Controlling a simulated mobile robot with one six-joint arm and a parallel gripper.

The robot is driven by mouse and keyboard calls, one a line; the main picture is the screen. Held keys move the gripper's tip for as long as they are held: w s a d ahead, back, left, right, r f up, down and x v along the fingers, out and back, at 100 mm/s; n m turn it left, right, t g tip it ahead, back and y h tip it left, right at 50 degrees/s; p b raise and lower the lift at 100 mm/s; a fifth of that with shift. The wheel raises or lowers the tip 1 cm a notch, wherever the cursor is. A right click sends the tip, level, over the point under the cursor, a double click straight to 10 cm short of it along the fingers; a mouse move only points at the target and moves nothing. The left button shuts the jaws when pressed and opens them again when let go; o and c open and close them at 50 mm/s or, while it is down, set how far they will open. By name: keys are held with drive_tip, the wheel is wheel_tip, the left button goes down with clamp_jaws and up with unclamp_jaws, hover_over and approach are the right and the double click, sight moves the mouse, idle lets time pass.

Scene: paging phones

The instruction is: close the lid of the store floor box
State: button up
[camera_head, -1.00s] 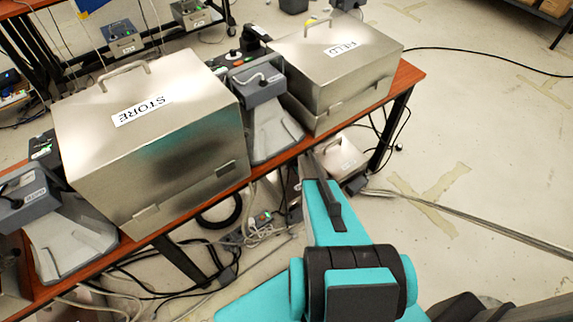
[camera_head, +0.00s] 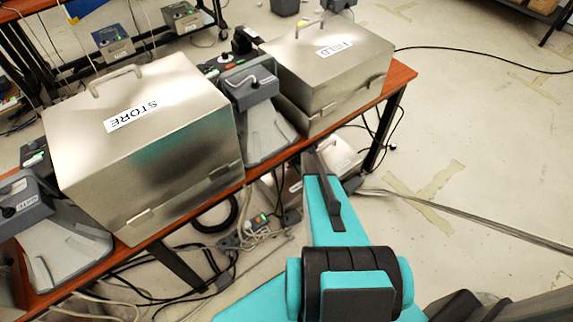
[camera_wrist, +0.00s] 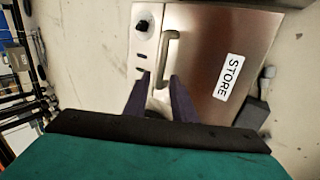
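In the wrist view, a metal box lid (camera_wrist: 215,45) with a white STORE label (camera_wrist: 229,77) lies ahead of my gripper. A pale bar handle (camera_wrist: 171,55) stands near its left edge. My gripper (camera_wrist: 160,82) is open, its two dark fingers apart with the handle's near end between them in the picture. I cannot tell if they touch it. A strip with a black knob (camera_wrist: 145,26) lies left of the handle. In the head view, a small metal box (camera_head: 342,157) on the floor is partly hidden by the table and my arm; its lid's angle is unclear.
Cables (camera_head: 240,225) lie beneath. Floor to the right is mostly clear.

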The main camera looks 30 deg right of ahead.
drive_tip(key=shift+v, duration=1.15)
